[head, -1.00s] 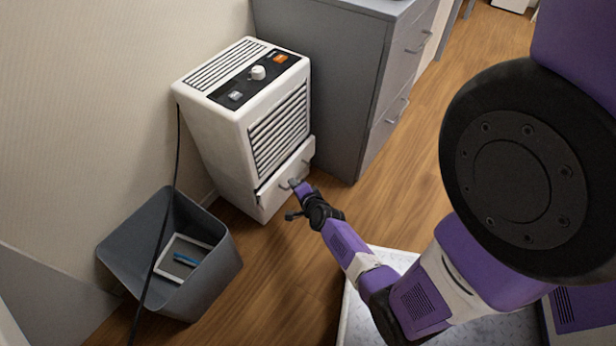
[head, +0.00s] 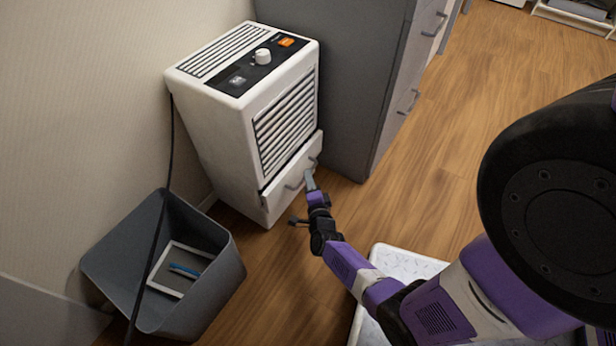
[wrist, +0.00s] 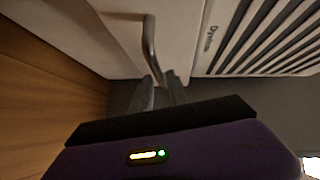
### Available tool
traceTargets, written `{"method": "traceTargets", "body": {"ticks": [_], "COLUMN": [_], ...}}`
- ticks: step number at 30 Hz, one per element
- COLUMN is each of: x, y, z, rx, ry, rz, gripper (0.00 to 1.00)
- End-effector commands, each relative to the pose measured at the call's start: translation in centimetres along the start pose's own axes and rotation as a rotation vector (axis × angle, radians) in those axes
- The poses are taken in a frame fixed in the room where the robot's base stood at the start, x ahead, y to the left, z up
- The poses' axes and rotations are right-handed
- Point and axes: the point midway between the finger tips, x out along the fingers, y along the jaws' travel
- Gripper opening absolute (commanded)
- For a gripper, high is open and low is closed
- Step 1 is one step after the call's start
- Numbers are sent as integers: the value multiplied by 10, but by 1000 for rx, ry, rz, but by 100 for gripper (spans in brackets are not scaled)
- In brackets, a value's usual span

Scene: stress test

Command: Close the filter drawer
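The white appliance (head: 215,135) stands against the wall, with a vented front and a dial on top. Its filter drawer (head: 277,203) is at the bottom; the front stands slightly proud of the body. The drawer has a grey bar handle (wrist: 149,42). My gripper (head: 308,176) is at the drawer front, near the middle of the handle in the head view. In the wrist view my gripper (wrist: 160,90) shows two fingers a little apart, with one end of the handle close to the fingertips. I cannot tell whether they touch it.
A grey bin (head: 215,285) with a white frame and a blue item inside stands at the left front. A black cord (head: 160,230) hangs beside the appliance. A grey cabinet (head: 345,90) stands close on the right. Wooden floor (head: 475,130) is clear further right.

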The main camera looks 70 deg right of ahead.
Motion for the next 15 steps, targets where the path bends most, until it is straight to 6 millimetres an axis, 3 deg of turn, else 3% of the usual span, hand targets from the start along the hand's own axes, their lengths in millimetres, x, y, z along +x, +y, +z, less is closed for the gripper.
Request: {"method": "traceTargets", "body": {"ticks": [6,15], "x": [23,27], "y": [2,0], "z": [0,0], "rx": [-1,-1], "ry": [1,-1], "rz": [1,2], "gripper": [20,20]}}
